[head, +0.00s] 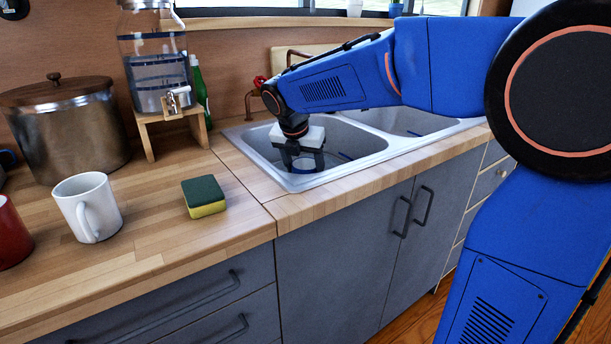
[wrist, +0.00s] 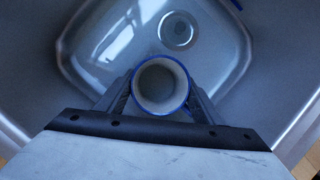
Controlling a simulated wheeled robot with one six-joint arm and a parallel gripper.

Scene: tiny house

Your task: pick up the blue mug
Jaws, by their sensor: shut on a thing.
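The blue mug (wrist: 161,85) shows in the wrist view from above, with a blue rim and a pale, empty inside. It is in the left basin of the steel sink (head: 264,158). My gripper (wrist: 160,92) is shut on it, with one finger on each side of the mug. In the head view my gripper (head: 303,160) reaches down into the basin, and a bit of the mug (head: 303,165) shows between the fingers. Most of the mug is hidden there by my gripper and the sink's rim. I cannot tell whether it touches the basin floor.
On the counter left of the sink are a green and yellow sponge (head: 204,197), a white mug (head: 88,207), a red mug (head: 10,232), a steel pot (head: 68,132) and a glass dispenser (head: 158,65) on a wooden stand. A tap with a red knob (head: 259,81) is behind the sink.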

